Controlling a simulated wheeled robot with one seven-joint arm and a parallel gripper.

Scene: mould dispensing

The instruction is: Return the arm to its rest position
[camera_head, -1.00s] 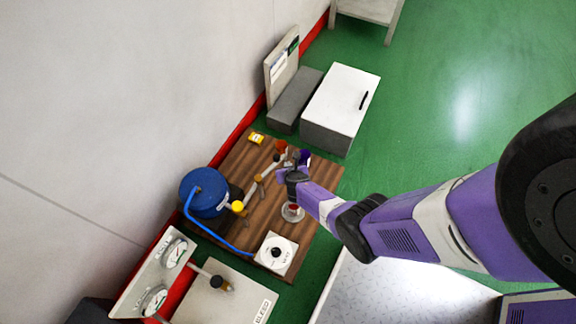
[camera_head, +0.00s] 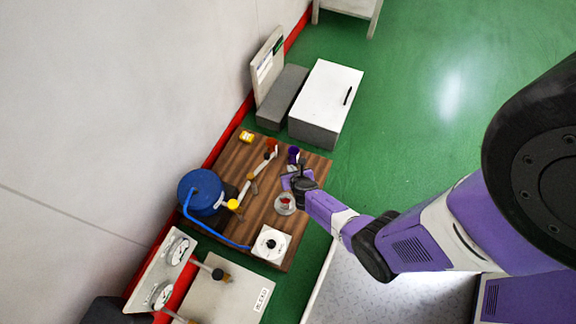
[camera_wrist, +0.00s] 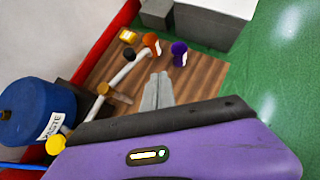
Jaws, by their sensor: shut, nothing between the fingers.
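My arm reaches in from the right in the head view, with my gripper (camera_head: 291,178) above the wooden table (camera_head: 243,160). In the wrist view my gripper (camera_wrist: 158,88) has its grey fingers together, with nothing between them. The fingers point toward a purple cup (camera_wrist: 179,50) and an orange cup (camera_wrist: 152,42) near the table's far edge. The gripper looks apart from both. The purple cup also shows in the head view (camera_head: 293,153), just beyond my gripper.
A blue drum (camera_head: 200,193) with a yellow-capped pipe stands at the table's left. A white box with a dial (camera_head: 271,244) and a small round dish (camera_head: 285,205) sit nearer. A white cabinet (camera_head: 330,85) stands beyond the table. Green floor (camera_head: 420,110) is clear to the right.

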